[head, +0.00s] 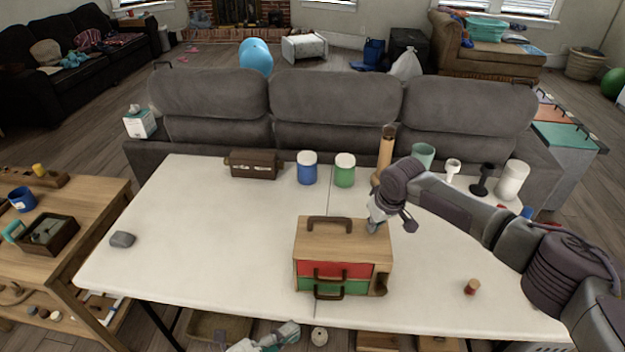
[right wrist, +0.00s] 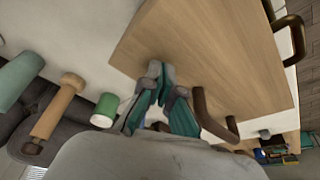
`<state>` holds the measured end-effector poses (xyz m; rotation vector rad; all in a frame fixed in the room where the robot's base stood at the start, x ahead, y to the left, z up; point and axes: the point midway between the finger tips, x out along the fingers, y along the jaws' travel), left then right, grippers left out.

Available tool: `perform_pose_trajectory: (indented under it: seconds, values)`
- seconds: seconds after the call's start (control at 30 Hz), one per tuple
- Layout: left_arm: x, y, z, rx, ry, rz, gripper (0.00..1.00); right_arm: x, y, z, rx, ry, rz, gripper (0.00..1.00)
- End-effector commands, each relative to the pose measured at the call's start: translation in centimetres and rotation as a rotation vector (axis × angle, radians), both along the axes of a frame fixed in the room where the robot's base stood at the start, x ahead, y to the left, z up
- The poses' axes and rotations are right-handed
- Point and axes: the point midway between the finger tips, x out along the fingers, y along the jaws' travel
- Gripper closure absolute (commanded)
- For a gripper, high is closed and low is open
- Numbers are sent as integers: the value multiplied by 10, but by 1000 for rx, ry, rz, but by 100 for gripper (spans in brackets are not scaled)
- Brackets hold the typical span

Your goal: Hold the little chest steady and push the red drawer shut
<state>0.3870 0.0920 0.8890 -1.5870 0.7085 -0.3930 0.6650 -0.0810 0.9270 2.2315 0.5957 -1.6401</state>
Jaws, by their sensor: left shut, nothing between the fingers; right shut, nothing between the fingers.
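The little wooden chest (head: 312,236) stands on the white table near its front edge, with a dark carry handle (head: 330,224) on top. The red drawer (head: 350,269) is in its front, above the green drawer (head: 352,286); I cannot tell whether the red one is fully flush. My right gripper (head: 372,227) is shut and empty at the chest top's right side. In the right wrist view its fingertips (right wrist: 160,70) are over the bare chest top (right wrist: 205,45), contact unclear. My left gripper (head: 292,330) is shut and empty, low in front of the table's edge.
Behind the chest stand a blue jar (head: 307,168), a green jar (head: 345,170), a brown box (head: 253,163) and a wooden mill (head: 386,150). A small cork-like piece (head: 472,286) is at right, a grey stone (head: 122,239) at left.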

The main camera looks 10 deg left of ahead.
Motion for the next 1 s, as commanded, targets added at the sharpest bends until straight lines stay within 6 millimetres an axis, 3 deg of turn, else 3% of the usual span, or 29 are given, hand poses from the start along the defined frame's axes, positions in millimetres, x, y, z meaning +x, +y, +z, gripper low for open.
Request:
perform_pose_trajectory:
  seconds: [0.03,0.27,1.0]
  values:
    - [0,0,-1,0,0,0,100,-4,1,-7,-3,13,2,100]
    - [0,0,3,0,0,0,100,-4,1,-3,-3,12,2,100]
    - [0,0,62,0,0,0,100,-1,0,58,0,4,0,100]
